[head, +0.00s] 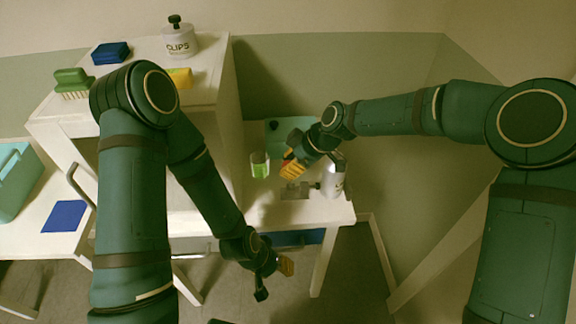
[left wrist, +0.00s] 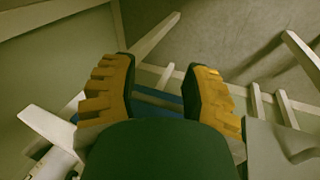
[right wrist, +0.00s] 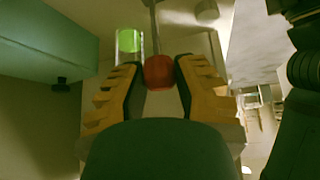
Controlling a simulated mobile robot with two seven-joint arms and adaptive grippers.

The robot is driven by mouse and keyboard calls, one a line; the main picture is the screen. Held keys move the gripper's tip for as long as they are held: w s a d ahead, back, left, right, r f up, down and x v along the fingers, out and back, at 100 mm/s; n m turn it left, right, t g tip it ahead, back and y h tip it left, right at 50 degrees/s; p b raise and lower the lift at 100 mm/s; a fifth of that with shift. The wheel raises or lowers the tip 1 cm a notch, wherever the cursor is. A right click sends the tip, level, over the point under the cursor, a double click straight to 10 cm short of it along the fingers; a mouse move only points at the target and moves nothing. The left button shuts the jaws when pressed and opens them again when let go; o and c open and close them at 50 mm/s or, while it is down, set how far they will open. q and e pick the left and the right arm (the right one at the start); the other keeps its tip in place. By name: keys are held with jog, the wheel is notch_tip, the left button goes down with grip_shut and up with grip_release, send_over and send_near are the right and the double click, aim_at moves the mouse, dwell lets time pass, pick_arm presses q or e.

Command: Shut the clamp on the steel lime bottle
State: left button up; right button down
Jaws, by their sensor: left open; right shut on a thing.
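My right gripper (head: 291,167) is over the low table. In the right wrist view its fingers (right wrist: 158,75) are shut on a round red knob (right wrist: 158,72), with a thin rod running up from behind it. A clear container with lime-green contents (head: 260,166) stands left of this gripper, apart from it; it also shows in the right wrist view (right wrist: 129,42). A pale bottle (head: 334,178) with a dark side knob is to the right, partly behind my arm. I cannot make out the clamp's jaws. My left gripper (head: 275,280) is open and empty below the table's front edge.
A white jar marked CLIPS (head: 179,40), a green brush (head: 73,82), a blue block (head: 110,53) and a yellow block (head: 180,77) are on the upper left surface. A teal object (head: 283,128) is at the low table's back. A clear grey piece (head: 294,191) lies near the bottle.

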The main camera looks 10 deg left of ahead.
jog(key=shift+f, duration=0.1)
jog(key=c, duration=0.6)
grip_release()
jog(key=shift+c, duration=0.2)
jog(key=v, duration=1.2)
